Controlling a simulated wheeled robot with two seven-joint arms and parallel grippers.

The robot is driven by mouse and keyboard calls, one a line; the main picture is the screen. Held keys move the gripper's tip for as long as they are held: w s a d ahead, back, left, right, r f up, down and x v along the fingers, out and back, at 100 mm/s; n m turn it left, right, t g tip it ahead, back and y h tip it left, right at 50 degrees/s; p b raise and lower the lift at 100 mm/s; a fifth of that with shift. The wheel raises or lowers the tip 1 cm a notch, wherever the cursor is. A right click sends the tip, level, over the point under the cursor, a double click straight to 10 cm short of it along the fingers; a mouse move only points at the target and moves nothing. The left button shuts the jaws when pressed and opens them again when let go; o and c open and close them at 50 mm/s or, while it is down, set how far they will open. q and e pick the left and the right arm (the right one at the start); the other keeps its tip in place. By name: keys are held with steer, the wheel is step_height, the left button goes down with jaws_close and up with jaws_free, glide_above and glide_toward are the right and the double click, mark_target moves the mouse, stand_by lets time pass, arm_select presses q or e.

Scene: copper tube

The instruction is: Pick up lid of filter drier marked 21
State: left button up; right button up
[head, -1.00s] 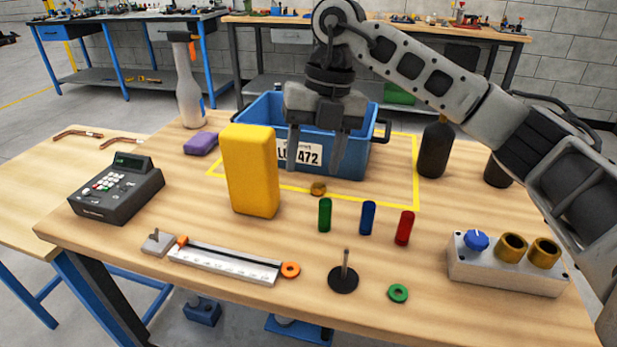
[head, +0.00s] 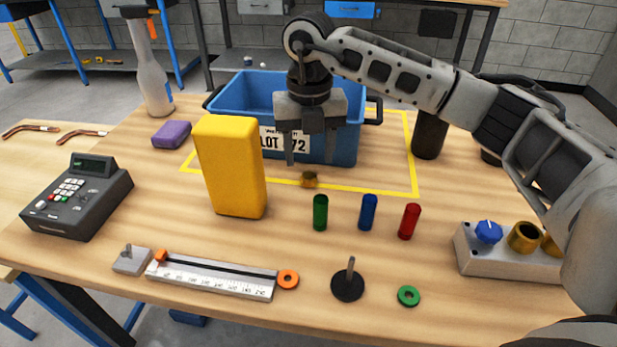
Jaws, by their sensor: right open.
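No marking 21 is legible, and I cannot tell for sure which thing is the lid of the filter drier. A small brass-coloured cap (head: 309,180) lies on the table in front of the blue crate, near the yellow tape line. My right gripper (head: 310,160) points down with its fingers apart and nothing between them. It hangs in front of the crate, and its fingertips show just above the cap in the picture. My left gripper is not in view.
The blue crate (head: 230,96) stands behind the gripper. A tall yellow block (head: 230,165) stands left of the cap. Green (head: 320,212), blue (head: 368,212) and red (head: 409,221) cylinders stand in front. A control box (head: 480,262) sits at right, a dark bottle (head: 429,134) behind.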

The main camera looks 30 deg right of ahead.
mark_target(308, 176)
steer(key=f, duration=0.5)
steer(key=shift+w, duration=0.2)
steer(key=c, duration=1)
